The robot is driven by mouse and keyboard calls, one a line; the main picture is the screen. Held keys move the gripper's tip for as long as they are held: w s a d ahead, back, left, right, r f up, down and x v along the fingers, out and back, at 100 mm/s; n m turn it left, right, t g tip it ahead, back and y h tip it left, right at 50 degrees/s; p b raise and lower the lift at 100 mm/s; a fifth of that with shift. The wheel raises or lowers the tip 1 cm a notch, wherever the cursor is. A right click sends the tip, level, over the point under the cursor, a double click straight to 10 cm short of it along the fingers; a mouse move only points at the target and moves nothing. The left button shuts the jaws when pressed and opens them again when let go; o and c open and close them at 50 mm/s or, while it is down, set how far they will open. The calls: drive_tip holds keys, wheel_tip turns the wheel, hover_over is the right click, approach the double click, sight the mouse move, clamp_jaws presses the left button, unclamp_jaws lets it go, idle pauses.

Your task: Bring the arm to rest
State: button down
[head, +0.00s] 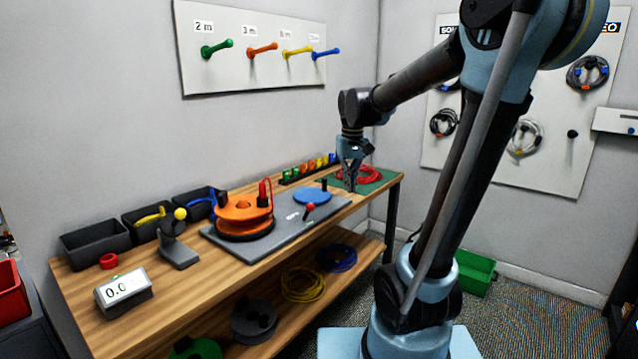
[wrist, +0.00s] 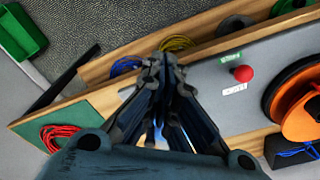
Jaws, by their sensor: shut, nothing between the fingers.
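My gripper (head: 350,181) hangs down over the right part of the wooden workbench (head: 95,330), with my arm bent above it. In the wrist view my gripper (wrist: 160,72) is shut, with its fingertips together and nothing between them. A coiled red cable (head: 370,174) lies on the green mat (head: 388,184) behind and to the right of my gripper. The red cable also shows at lower left in the wrist view (wrist: 58,136). I cannot tell the exact height of my fingertips above the bench.
An orange reel (head: 243,216) and a blue disc (head: 311,195) stand on a grey plate (head: 290,222). Black bins (head: 95,243) line the back left edge. Yellow (head: 303,283) and blue (head: 337,258) coils lie on the lower shelf. A green crate (head: 475,272) stands on the floor.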

drive_tip(key=s+d+f+m, duration=0.1)
drive_tip(key=s+d+f, duration=0.2)
drive_tip(key=s, duration=0.4)
drive_tip(key=s+d+f+m+t, duration=0.1)
drive_tip(key=s+d+f, duration=0.2)
drive_tip(key=s+f, duration=0.3)
drive_tip(key=s+d+f, duration=0.4)
drive_tip(key=s+f, duration=0.1)
drive_tip(key=s, duration=0.3)
drive_tip(key=shift+s+m, duration=0.35)
drive_tip(key=shift+m, duration=0.05)
drive_tip(key=shift+d, duration=0.1)
drive_tip(key=shift+w+f, duration=0.15)
drive_tip(key=shift+w, duration=0.35)
